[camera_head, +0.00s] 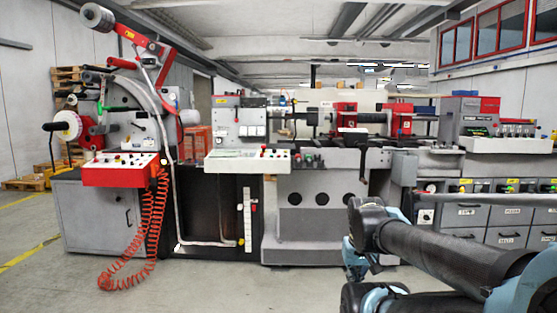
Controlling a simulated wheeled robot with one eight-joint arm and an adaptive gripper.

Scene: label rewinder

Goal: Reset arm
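My arm (440,250) reaches in from the lower right of the head camera view. Its thick black links run toward the middle of the picture, with blue-grey joint parts at the near end and at the far end. The far joint is in front of the machine's lower right part. I see no gripper fingers, so I cannot tell whether my gripper is open or shut, or whether it holds anything.
The label rewinder (322,185) spans the view ahead. A red control panel (120,170) and a coiled red hose (150,235) are at its left. Grey drawer cabinets (505,215) stand behind my arm at the right. The floor (230,290) in front is clear.

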